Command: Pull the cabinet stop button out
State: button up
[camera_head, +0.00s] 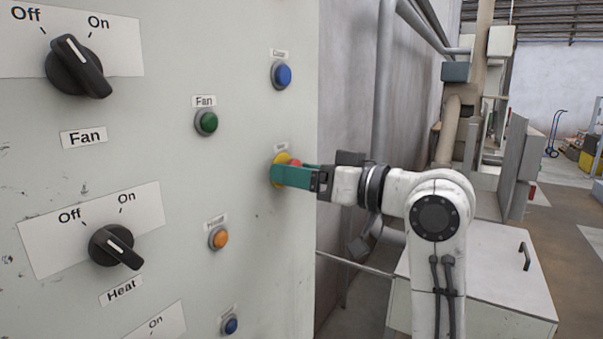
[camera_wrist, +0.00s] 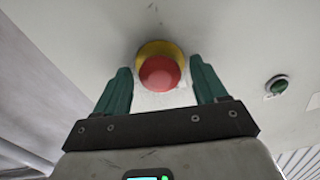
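The cabinet stop button (camera_wrist: 160,74) is a red mushroom head on a yellow base (camera_wrist: 158,49), set on the pale cabinet front. In the head view the red button (camera_head: 295,164) is mostly hidden behind my gripper's green fingers. My gripper (camera_wrist: 163,88) has one finger on each side of the red head in the wrist view. A gap shows between the head and the right finger, and a narrower one at the left finger. The fingers are apart and hold nothing. In the head view my gripper (camera_head: 291,174) reaches the panel from the right.
The cabinet front (camera_head: 150,130) also carries a black Fan switch (camera_head: 77,68), a black Heat switch (camera_head: 115,246), a green Fan button (camera_head: 206,122), a blue button (camera_head: 282,75), an orange button (camera_head: 219,238) and a lower blue button (camera_head: 230,325). A pale box (camera_head: 480,270) stands at lower right.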

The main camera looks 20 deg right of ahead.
grip_shut()
jog(key=shift+s+d, duration=0.35)
jog(key=shift+s, duration=0.1)
dwell(0.3)
jog(key=shift+o, duration=0.3)
grip_release()
jog(key=shift+s, duration=0.1)
jog(key=b+v, duration=0.2)
jog(key=v, duration=0.9)
